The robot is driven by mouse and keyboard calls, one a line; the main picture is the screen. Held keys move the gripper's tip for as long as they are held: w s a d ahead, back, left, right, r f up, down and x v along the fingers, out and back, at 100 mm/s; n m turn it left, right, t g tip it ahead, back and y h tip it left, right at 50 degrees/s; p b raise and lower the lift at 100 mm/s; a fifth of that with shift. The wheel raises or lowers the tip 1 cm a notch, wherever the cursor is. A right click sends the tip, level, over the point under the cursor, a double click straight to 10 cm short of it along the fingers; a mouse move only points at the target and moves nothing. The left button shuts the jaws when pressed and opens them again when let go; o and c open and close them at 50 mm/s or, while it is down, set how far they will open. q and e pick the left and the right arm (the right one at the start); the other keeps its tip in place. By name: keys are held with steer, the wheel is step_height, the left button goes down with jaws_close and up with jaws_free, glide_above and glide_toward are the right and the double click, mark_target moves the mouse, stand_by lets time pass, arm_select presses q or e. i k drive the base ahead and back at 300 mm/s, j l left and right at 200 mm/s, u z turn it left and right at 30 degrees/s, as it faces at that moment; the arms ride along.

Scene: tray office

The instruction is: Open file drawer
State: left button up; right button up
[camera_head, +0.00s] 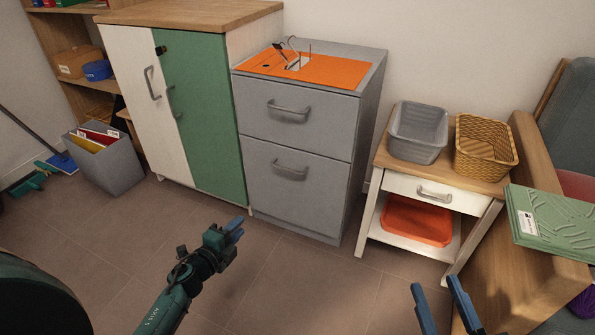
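The grey file cabinet (331,116) stands against the wall in the middle of the head view. Its upper drawer (259,117) and lower drawer (268,183) both look closed. The upper drawer has a grey bar handle (289,108) and the lower drawer has a similar handle (289,170). My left gripper (235,229) is in front of and below the cabinet, apart from it; its blue fingers are close together. My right gripper (440,298) is at the bottom right, with its two blue fingers spread apart and nothing between them. Both handles are fully visible.
A white and green cupboard (205,110) stands left of the file cabinet. A small side table (460,185) with a grey basket (418,132) and a wicker basket (484,148) stands to the right. A grey bin (112,165) sits at left. Floor before the cabinet is clear.

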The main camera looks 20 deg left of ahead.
mark_target(307, 190)
steer(key=i+j, duration=0.1)
steer(key=i, duration=0.95)
